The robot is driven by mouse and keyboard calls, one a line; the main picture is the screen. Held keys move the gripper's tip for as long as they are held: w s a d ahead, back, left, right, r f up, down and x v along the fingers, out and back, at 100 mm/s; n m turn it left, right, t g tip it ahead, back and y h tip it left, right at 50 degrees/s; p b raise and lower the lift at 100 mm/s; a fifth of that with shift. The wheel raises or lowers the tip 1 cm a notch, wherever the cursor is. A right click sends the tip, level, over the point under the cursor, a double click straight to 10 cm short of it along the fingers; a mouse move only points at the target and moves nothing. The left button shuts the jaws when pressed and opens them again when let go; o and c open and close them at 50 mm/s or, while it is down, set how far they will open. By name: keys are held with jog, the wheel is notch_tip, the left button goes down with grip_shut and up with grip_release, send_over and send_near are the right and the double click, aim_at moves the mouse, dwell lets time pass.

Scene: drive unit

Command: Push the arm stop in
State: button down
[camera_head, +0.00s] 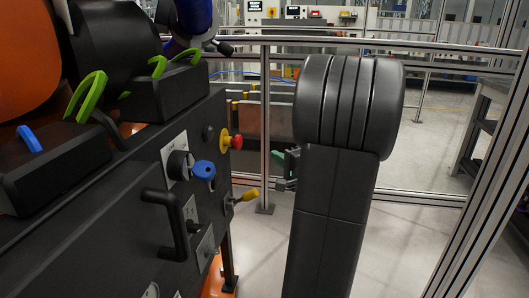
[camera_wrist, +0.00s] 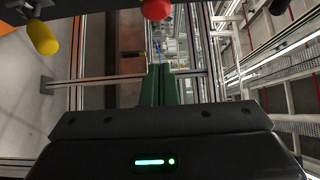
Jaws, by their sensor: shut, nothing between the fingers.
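The arm stop (camera_head: 237,142) is a red mushroom button on a yellow collar, on the side of the dark drive unit (camera_head: 140,225). In the wrist view its red cap (camera_wrist: 156,9) is cut by the top edge, just beyond my fingertips. My gripper (camera_head: 280,184) is partly hidden behind my dark arm link in the head view. It stands to the right of and a little lower than the button, apart from it. In the wrist view the green fingers of my gripper (camera_wrist: 158,68) are together with nothing between them.
A yellow-tipped lever (camera_head: 250,194) sticks out below the button; its yellow end (camera_wrist: 41,37) also shows in the wrist view. A blue knob (camera_head: 204,170) and a black handle (camera_head: 166,222) are nearby. Metal railing (camera_head: 265,120) stands behind. Open floor lies beneath my gripper.

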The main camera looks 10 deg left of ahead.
aim_at(242, 141)
jog(key=shift+w+a+b, duration=0.3)
jog(key=shift+w+a, duration=0.8)
jog(key=shift+a, duration=0.65)
jog(key=shift+w+a+b, duration=0.3)
jog(key=shift+w+a, duration=0.85)
jog(key=shift+a, duration=0.55)
jog(key=shift+w+a+b, duration=0.3)
jog(key=shift+w+a, duration=0.8)
jog(key=shift+a, duration=0.65)
jog(key=shift+a+f, duration=0.1)
